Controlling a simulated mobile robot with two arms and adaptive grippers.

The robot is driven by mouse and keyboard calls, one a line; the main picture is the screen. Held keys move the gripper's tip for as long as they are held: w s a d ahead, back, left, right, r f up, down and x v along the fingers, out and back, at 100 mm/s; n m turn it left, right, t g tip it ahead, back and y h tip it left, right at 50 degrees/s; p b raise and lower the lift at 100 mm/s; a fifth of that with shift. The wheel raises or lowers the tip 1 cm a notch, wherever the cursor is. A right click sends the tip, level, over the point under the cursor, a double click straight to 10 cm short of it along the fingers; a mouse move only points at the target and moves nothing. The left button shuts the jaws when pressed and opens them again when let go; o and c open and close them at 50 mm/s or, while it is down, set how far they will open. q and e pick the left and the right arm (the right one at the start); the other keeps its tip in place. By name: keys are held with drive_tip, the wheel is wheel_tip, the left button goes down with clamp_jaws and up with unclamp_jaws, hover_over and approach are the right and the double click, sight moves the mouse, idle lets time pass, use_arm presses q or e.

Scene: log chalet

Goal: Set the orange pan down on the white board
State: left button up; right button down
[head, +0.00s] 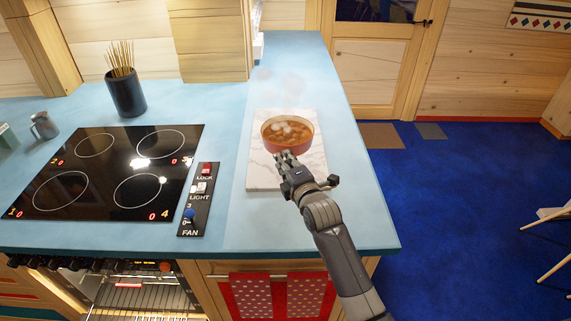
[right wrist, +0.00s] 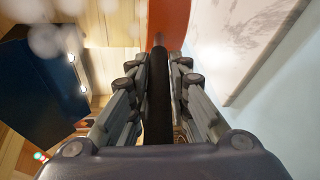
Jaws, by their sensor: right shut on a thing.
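The orange pan (head: 275,146) holds a brown stew with pale lumps and steams. In the head view it is over the far half of the white marble board (head: 262,177); I cannot tell whether its base touches the board. My right gripper (head: 287,157) is at the near side of the pan. In the right wrist view its fingers (right wrist: 158,72) are shut on the pan's black handle (right wrist: 158,110). The pan's orange side (right wrist: 168,18) shows at the top there, and the board (right wrist: 240,35) at the right. My left gripper is not in view.
A black cooktop (head: 110,172) with a control strip (head: 196,200) lies left of the board on the blue counter (head: 225,120). A dark pot of sticks (head: 126,95) and a grey mug (head: 44,125) stand farther left. The counter beyond the board is mostly clear.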

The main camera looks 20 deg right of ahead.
drive_tip(key=w+d+f+b, duration=0.1)
drive_tip(key=w+f+b, duration=0.2)
drive_tip(key=f+b, duration=0.2)
drive_tip(key=shift+w+f, duration=0.4)
drive_tip(key=shift+f, duration=0.25)
drive_tip(key=shift+f+b, duration=0.9)
drive_tip(key=shift+f, duration=0.75)
drive_tip(key=c, duration=1.4)
unclamp_jaws()
drive_tip(key=shift+c, duration=0.2)
drive_tip(key=shift+s+f, duration=0.25)
drive_tip(key=shift+f, duration=0.3)
drive_tip(key=s+r, duration=0.1)
drive_tip(key=s, duration=0.3)
drive_tip(key=s+r, duration=0.1)
drive_tip(key=s, duration=0.6)
drive_tip(key=shift+s+d+r, duration=0.2)
drive_tip(key=shift+s+r, duration=0.15)
drive_tip(key=shift+r, duration=0.05)
